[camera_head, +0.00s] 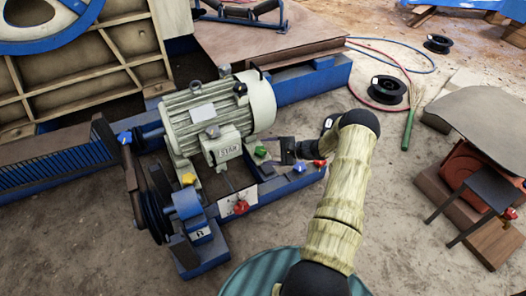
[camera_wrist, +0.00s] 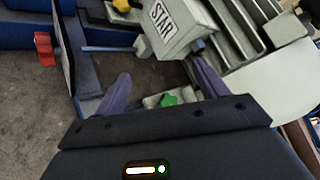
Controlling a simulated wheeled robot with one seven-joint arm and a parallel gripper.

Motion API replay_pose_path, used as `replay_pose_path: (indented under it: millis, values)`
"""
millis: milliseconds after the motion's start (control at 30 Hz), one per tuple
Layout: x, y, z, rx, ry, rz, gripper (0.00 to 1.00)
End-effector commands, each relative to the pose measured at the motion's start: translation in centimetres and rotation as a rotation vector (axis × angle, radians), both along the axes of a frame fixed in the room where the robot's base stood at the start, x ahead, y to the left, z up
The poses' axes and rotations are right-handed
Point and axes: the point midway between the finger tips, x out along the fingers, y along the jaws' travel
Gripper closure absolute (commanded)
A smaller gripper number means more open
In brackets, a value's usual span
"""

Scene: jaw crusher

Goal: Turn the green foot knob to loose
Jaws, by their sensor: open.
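The green foot knob (camera_head: 260,151) sits at the foot of the grey electric motor (camera_head: 215,112), on its right side in the head view. In the wrist view the green knob (camera_wrist: 168,99) lies low between the two fingers, partly hidden by my gripper's dark body. My gripper (camera_wrist: 160,84) is open, with one finger on each side of the knob's place in the picture and a gap around it. I cannot tell whether the fingers touch the knob. In the head view my gripper (camera_head: 278,157) is just right of the motor foot, and its fingers are hard to make out.
A yellow knob (camera_head: 188,179) and a red knob (camera_head: 241,207) are on the motor's near side. Another red knob (camera_head: 319,163) is at the blue rail's right end. The motor's terminal box (camera_wrist: 168,28) is close to the fingers. Black spools (camera_head: 387,89) lie on the floor.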

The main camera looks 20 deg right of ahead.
Motion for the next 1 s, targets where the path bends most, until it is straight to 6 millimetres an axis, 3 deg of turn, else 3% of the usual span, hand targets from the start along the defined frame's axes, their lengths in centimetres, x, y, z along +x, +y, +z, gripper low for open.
replay_pose_path:
  millis: [300, 433, 800, 1000]
  values:
    - [-3.3, -5.0, -3.5, 0.479, 0.393, -0.579, 0.28]
    - [-4.6, -6.8, -4.8, 0.607, 0.479, -0.744, 0.28]
    - [-5.0, -7.4, -5.2, 0.650, 0.502, -0.798, 0.28]
    - [-4.2, -7.1, -5.8, 0.648, 0.501, -0.795, 0.28]
